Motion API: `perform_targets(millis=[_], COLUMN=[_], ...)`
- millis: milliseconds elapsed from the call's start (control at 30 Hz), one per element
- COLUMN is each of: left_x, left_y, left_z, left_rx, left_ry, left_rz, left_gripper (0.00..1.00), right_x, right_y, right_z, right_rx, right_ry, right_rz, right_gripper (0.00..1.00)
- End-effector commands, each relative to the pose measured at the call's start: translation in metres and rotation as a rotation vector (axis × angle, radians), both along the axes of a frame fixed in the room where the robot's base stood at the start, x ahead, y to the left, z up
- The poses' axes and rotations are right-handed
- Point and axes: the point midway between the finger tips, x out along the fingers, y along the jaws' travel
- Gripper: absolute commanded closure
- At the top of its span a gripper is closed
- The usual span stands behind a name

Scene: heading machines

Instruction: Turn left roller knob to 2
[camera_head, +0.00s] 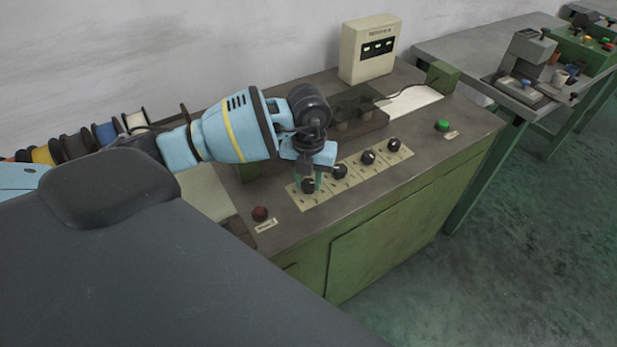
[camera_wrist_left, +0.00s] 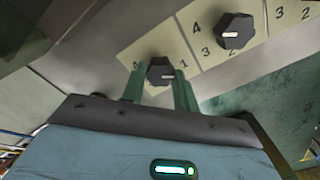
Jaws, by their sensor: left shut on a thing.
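The leftmost black knob (camera_head: 308,186) sits on a cream dial plate on the machine's top. My left gripper (camera_head: 310,180) points down over this knob, with its fingers around it. In the left wrist view the knob (camera_wrist_left: 160,71) lies between the two green fingers of my left gripper (camera_wrist_left: 161,80), and the gripper is shut on it. A white mark on the knob shows, but the number it points at is partly hidden by the fingers. The neighbouring knob (camera_wrist_left: 236,31) is free, with numbers around it. My right gripper is not in view.
Other black knobs (camera_head: 368,157) stand in a row to the right. A red button (camera_head: 260,213) is at the left and a green button (camera_head: 442,125) at the right. A cream display box (camera_head: 369,48) stands at the back. Wire spools (camera_head: 105,133) line the left.

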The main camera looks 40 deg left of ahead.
Motion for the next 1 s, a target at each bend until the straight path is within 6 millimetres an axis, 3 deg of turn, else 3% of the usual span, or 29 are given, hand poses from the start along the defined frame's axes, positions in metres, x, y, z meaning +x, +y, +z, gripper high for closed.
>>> perform_targets(millis=[267,1000], left_x=[0.0005,0.0004], left_y=[0.0006,0.0005], left_z=[0.0012,0.0003], left_rx=[0.0,0.001], left_ry=[-0.001,-0.001], left_rz=[-0.117,-0.775], left_gripper=[0.93,0.93], right_x=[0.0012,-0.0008], right_y=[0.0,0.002], right_z=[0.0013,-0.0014], right_rx=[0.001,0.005], right_ry=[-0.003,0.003], right_rz=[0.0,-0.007], right_gripper=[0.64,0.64])
